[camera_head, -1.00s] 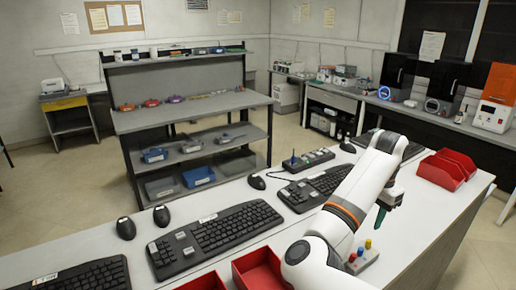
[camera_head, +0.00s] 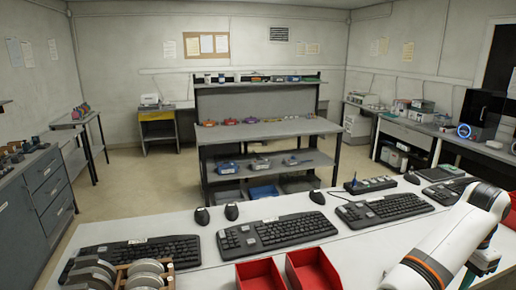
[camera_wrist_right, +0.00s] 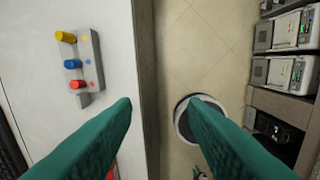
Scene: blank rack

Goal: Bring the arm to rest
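My right arm (camera_head: 440,245), white with an orange band, reaches in at the lower right of the head view over the white table (camera_head: 185,233). In the right wrist view my right gripper (camera_wrist_right: 161,102) has its two green fingers spread apart, with nothing between them. It is above the table's edge, with the floor below on one side. My left arm and gripper are not in view.
A grey block with yellow, blue and red knobs (camera_wrist_right: 92,62) is on the table near the right gripper. Two red bins (camera_head: 314,268) and several black keyboards (camera_head: 275,232) are on the table. A shelf rack (camera_head: 268,130) stands beyond.

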